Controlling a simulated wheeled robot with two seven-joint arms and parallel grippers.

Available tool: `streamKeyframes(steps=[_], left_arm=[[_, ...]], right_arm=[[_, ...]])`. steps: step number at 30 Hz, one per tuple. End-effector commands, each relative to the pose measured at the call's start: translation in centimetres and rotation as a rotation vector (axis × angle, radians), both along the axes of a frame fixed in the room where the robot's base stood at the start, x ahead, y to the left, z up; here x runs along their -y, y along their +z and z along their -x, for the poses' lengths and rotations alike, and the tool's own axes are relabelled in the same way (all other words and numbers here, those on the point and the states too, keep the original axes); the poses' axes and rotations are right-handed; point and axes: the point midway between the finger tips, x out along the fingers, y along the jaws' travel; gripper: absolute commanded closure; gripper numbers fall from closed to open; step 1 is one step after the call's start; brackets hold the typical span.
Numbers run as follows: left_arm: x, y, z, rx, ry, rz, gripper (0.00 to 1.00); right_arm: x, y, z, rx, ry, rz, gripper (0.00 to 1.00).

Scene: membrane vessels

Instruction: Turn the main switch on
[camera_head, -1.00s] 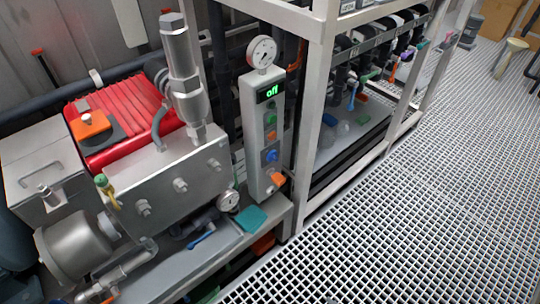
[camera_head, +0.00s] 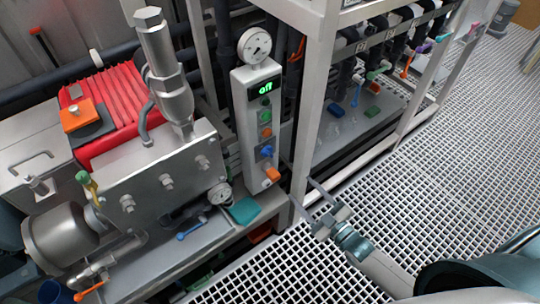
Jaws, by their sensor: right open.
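The control box (camera_head: 241,122) is a tall grey panel mounted upright at the centre. Its display (camera_head: 265,89) reads "off" in green. Below the display are a green button, an orange one, a blue knob (camera_head: 266,152) and, at the bottom, an orange switch (camera_head: 272,174). The task's main switch carries no readable label. My right gripper (camera_head: 302,193) comes in from the lower right and is open, with its thin fingers pointing up and left. It is a little right of and below the orange switch, apparently apart from it. My left gripper is not in view.
A pressure gauge (camera_head: 255,45) tops the box. A white frame post (camera_head: 312,105) stands just right of it. The pump with red casing (camera_head: 117,105) and a steel block (camera_head: 160,170) fills the left. The grating floor (camera_head: 450,160) at right is open.

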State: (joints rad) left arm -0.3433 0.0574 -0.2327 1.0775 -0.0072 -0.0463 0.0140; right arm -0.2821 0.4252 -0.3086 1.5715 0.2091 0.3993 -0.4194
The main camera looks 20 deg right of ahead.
Motion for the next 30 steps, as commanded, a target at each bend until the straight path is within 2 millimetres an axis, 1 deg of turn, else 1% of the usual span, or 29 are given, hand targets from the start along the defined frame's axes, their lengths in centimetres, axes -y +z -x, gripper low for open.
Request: streamKeyframes(steps=[5, 8, 11, 17, 21, 30], left_arm=[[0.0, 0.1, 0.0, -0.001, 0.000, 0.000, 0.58], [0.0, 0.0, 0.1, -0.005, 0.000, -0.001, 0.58], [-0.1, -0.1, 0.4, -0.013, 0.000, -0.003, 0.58], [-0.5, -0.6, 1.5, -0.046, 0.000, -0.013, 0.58], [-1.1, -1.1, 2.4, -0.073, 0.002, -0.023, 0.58], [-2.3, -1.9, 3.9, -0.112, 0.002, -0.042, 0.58]], right_arm=[[-0.1, 0.0, -0.3, 0.000, 0.000, 0.000, 0.47], [-0.3, 0.0, -0.9, 0.000, -0.001, -0.001, 0.47], [-0.6, 0.1, -1.8, 0.000, -0.001, 0.000, 0.47], [-1.6, 0.1, -4.6, 0.000, -0.001, -0.001, 0.47], [-2.4, 0.1, -6.9, -0.001, -0.001, -0.001, 0.47], [-4.2, 0.1, -11.8, 0.000, -0.001, 0.000, 0.47]])
